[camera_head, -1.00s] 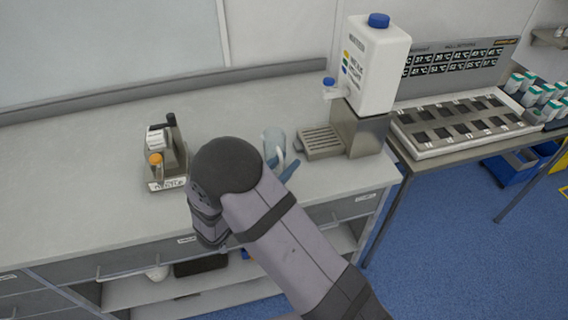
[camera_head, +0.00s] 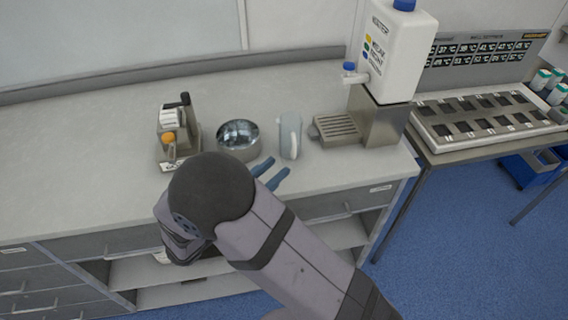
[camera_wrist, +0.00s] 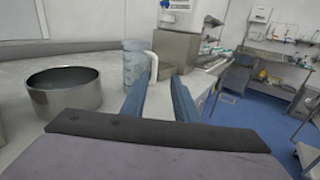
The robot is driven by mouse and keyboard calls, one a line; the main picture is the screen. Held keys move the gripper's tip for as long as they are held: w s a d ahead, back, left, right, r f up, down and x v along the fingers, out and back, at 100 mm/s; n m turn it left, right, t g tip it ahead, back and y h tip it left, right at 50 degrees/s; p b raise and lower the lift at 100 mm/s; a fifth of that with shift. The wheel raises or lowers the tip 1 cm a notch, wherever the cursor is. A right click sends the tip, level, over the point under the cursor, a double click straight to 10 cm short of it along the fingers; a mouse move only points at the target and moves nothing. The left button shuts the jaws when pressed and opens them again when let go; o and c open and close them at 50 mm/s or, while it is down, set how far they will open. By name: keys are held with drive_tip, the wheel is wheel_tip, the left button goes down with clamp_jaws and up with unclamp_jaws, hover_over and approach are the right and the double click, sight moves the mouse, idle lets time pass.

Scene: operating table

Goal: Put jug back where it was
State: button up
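The jug (camera_head: 290,136), clear bluish with a white handle, stands upright on the counter between a metal bowl and the dispenser's drip tray. In the wrist view the jug (camera_wrist: 133,62) stands just ahead of my left finger, with its handle on the right side. My gripper (camera_head: 272,173) has two blue fingers, spread apart with nothing between them. It is in front of the jug, towards the counter's front edge, and appears clear of the handle. In the wrist view my gripper (camera_wrist: 163,80) shows an empty gap.
The metal bowl (camera_head: 238,140) stands left of the jug; it also shows in the wrist view (camera_wrist: 66,94). A white dispenser (camera_head: 397,52) stands over a slatted drip tray (camera_head: 336,130) on the right. A small holder (camera_head: 176,138) stands left. The left counter is clear.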

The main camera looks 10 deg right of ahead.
drive_tip(key=s+d+f+m+g+y, duration=0.4)
drive_tip(key=s+d+f+m+g, duration=0.2)
drive_tip(key=s+d+m+g, duration=0.55)
drive_tip(key=s+a+f+m+y, duration=0.3)
drive_tip(key=s+a+m+y, duration=0.1)
drive_tip(key=m+y, duration=0.6)
drive_tip(key=m, duration=0.3)
drive_tip(key=shift+s+a+t, duration=0.15)
drive_tip(key=shift+s+t, duration=0.15)
drive_tip(key=shift+t, duration=0.05)
drive_tip(key=shift+m, duration=0.25)
wheel_tip(320, 180, up, 4)
drive_tip(key=p, duration=0.4)
drive_tip(key=shift+r, duration=0.15)
